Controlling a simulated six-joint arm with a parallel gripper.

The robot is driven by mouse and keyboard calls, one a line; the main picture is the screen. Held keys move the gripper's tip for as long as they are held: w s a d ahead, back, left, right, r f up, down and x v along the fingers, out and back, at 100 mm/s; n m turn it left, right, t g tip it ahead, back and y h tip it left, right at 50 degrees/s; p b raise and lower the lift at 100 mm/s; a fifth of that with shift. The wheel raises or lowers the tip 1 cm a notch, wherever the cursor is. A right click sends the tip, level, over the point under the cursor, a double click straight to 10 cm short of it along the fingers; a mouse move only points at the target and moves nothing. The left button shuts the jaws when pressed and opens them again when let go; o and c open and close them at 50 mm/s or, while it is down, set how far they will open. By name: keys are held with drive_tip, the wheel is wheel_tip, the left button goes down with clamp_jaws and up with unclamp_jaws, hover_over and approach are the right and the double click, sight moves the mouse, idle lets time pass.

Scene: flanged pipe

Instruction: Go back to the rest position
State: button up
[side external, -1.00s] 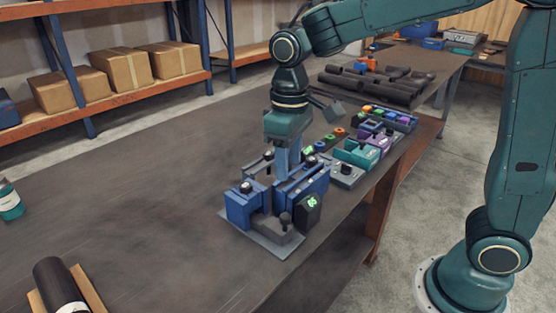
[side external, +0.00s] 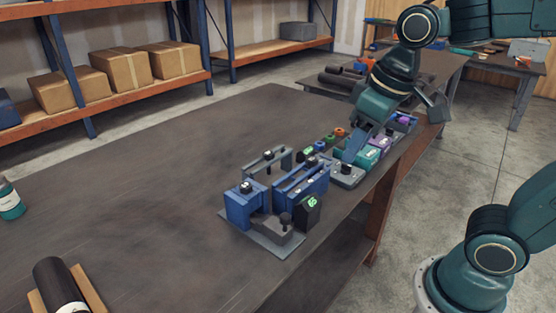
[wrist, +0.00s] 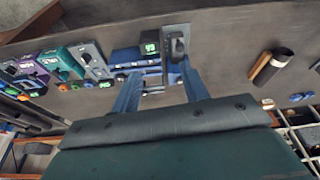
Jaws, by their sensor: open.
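My gripper (side external: 352,148) is at the upper right of the side view, above the row of instruments along the table's right edge. Its fingers are apart and look empty, as they also do in the wrist view (wrist: 160,72). The blue clamp-like fixture (side external: 240,208) stands on a grey plate (side external: 262,245) on the table, apart from my gripper. A black block with a green display (side external: 308,212) is at its right side and shows in the wrist view (wrist: 151,48). A grey frame (side external: 268,160) stands behind the fixture.
Teal (side external: 362,158) and purple (side external: 380,142) instruments and small coloured rings (side external: 330,138) line the table's right side. A teal jar (side external: 9,200) is at far left. The table (side external: 140,190) is clear at left centre.

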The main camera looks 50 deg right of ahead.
drive_tip(key=s+d+m+t, duration=0.1)
drive_tip(key=s+d+t, duration=0.1)
drive_tip(key=s, duration=0.5)
drive_tip(key=shift+f, duration=0.4)
drive_tip(key=shift+d, duration=0.1)
idle(1.1)
